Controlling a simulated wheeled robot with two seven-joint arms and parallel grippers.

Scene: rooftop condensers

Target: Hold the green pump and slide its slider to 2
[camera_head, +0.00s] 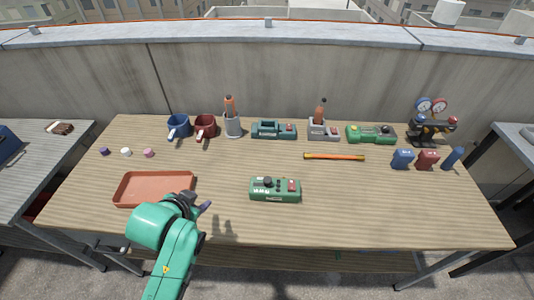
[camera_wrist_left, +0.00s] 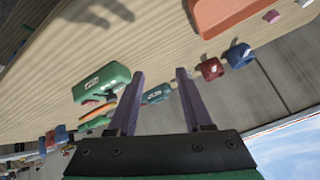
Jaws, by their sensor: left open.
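A dark green pump (camera_head: 275,189) with a black knob and a red part on top sits near the front middle of the table. It also shows in the left wrist view (camera_wrist_left: 102,82), beyond the fingers and off to the left. Its slider marks are too small to read. A teal device (camera_head: 273,130) and a brighter green device (camera_head: 371,134) of similar shape stand in the back row. My left gripper (camera_head: 197,203) is open and empty, left of the dark green pump and apart from it; its purple fingers show in the wrist view (camera_wrist_left: 160,74). My right gripper is not in view.
A terracotta tray (camera_head: 154,203) lies just left of my gripper. An orange stick (camera_head: 334,156) lies behind the dark green pump. Mugs (camera_head: 205,127), bottle holders and a gauge set (camera_head: 431,125) line the back. Blue and red containers (camera_head: 427,160) stand at right. The front right is clear.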

